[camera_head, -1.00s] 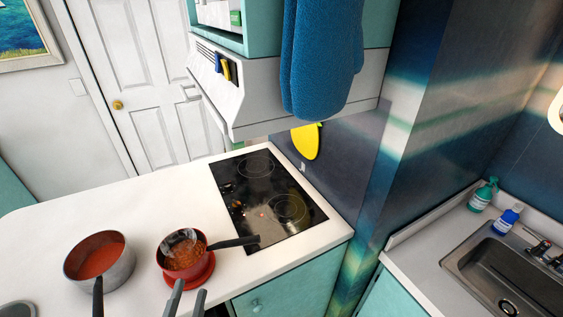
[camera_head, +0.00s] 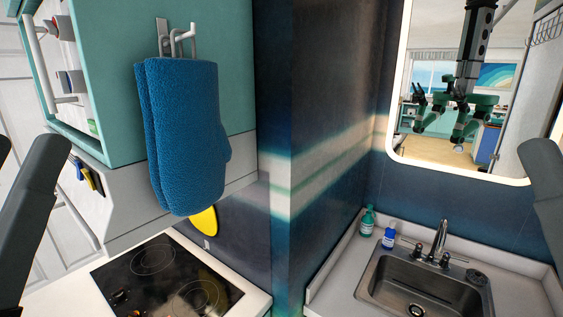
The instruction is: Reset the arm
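My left gripper (camera_head: 30,146) is at the left edge of the head view, close to the camera. Its two grey fingers point up and stand apart with nothing between them; the outer one is mostly cut off. My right gripper (camera_head: 541,160) is at the right edge. Only one grey finger of it shows, so I cannot tell its opening. Neither gripper visibly touches anything.
A blue oven mitt (camera_head: 186,135) hangs on the teal cabinet (camera_head: 105,70) above the black cooktop (camera_head: 165,280). A sink (camera_head: 425,286), green bottle (camera_head: 367,222) and blue bottle (camera_head: 389,236) are right. A mirror (camera_head: 440,130) reflects my arms.

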